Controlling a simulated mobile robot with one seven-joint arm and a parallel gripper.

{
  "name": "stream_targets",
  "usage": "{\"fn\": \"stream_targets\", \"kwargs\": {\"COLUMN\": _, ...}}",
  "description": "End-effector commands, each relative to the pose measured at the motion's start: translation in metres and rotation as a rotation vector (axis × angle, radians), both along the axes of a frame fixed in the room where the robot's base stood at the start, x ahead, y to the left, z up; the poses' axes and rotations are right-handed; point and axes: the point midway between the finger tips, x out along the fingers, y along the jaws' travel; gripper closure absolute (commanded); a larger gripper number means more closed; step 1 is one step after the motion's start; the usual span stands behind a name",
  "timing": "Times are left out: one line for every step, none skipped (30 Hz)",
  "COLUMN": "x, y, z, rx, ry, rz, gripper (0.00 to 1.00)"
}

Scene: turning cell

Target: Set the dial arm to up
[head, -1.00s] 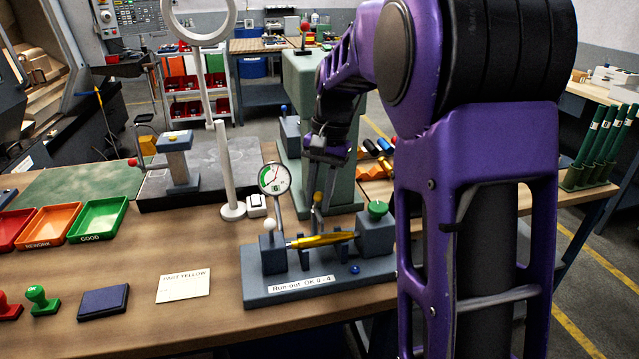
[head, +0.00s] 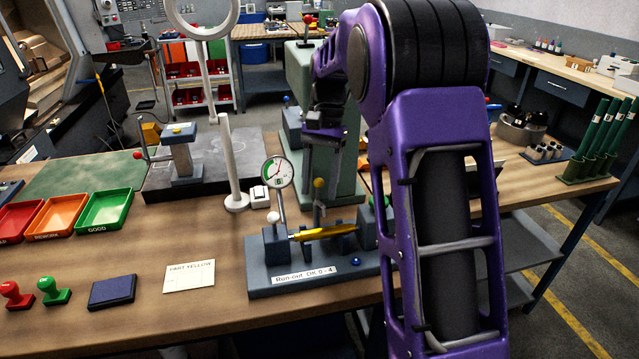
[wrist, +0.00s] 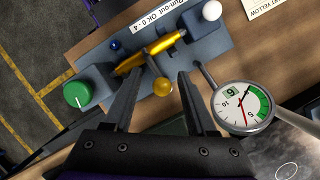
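The run-out fixture (head: 320,283) stands on the bench, with a yellow shaft (head: 325,233) lying between its two grey blocks. The round dial gauge (head: 277,173) stands on a thin stem behind it; its face also shows in the wrist view (wrist: 242,108). A lever with a yellow ball knob (wrist: 163,87) stands behind the shaft; I take it as the dial arm. My gripper (wrist: 158,77) is open, its two fingers on either side of the yellow knob in the picture. I cannot tell whether either finger touches it. The lever's lower end is unclear.
A green knob (wrist: 77,94) tops one end block and a white ball (wrist: 211,10) the other. A white post (head: 232,165) stands left of the dial. Trays, stamps and the part card (head: 189,276) lie further left. My arm hides the fixture's right end.

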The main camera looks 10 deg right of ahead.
Motion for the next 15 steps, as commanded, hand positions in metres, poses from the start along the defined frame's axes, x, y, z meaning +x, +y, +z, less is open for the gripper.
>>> {"fn": "stream_targets", "kwargs": {"x": 0.000, "y": 0.000, "z": 0.000, "rx": 0.001, "ry": 0.001, "rz": 0.000, "gripper": 0.44}}
{"fn": "stream_targets", "kwargs": {"x": 0.000, "y": 0.000, "z": 0.000, "rx": 0.001, "ry": 0.001, "rz": 0.000, "gripper": 0.44}}
{"fn": "stream_targets", "kwargs": {"x": 0.000, "y": 0.000, "z": 0.000, "rx": 0.001, "ry": 0.001, "rz": 0.000, "gripper": 0.44}}
{"fn": "stream_targets", "kwargs": {"x": 0.000, "y": 0.000, "z": 0.000, "rx": 0.000, "ry": 0.001, "rz": 0.000, "gripper": 0.44}}
{"fn": "stream_targets", "kwargs": {"x": 0.000, "y": 0.000, "z": 0.000, "rx": 0.000, "ry": 0.001, "rz": 0.000, "gripper": 0.44}}
{"fn": "stream_targets", "kwargs": {"x": 0.000, "y": 0.000, "z": 0.000, "rx": 0.000, "ry": 0.001, "rz": 0.000, "gripper": 0.44}}
{"fn": "stream_targets", "kwargs": {"x": 0.000, "y": 0.000, "z": 0.000, "rx": 0.001, "ry": 0.001, "rz": 0.000, "gripper": 0.44}}
{"fn": "stream_targets", "kwargs": {"x": 0.000, "y": 0.000, "z": 0.001, "rx": 0.001, "ry": 0.001, "rz": 0.000, "gripper": 0.44}}
{"fn": "stream_targets", "kwargs": {"x": 0.001, "y": -0.001, "z": 0.004, "rx": 0.000, "ry": 0.000, "rz": 0.000, "gripper": 0.44}}
{"fn": "stream_targets", "kwargs": {"x": 0.002, "y": -0.001, "z": 0.006, "rx": 0.000, "ry": 0.000, "rz": 0.000, "gripper": 0.44}}
{"fn": "stream_targets", "kwargs": {"x": 0.003, "y": -0.002, "z": 0.010, "rx": 0.000, "ry": -0.001, "rz": 0.000, "gripper": 0.44}}
{"fn": "stream_targets", "kwargs": {"x": 0.005, "y": -0.003, "z": 0.015, "rx": 0.000, "ry": -0.001, "rz": 0.000, "gripper": 0.44}}
{"fn": "stream_targets", "kwargs": {"x": 0.007, "y": -0.004, "z": 0.020, "rx": 0.000, "ry": -0.002, "rz": 0.000, "gripper": 0.44}}
{"fn": "stream_targets", "kwargs": {"x": 0.008, "y": -0.004, "z": 0.026, "rx": 0.000, "ry": -0.002, "rz": 0.000, "gripper": 0.44}}
{"fn": "stream_targets", "kwargs": {"x": 0.011, "y": -0.006, "z": 0.034, "rx": 0.000, "ry": -0.002, "rz": 0.000, "gripper": 0.44}}
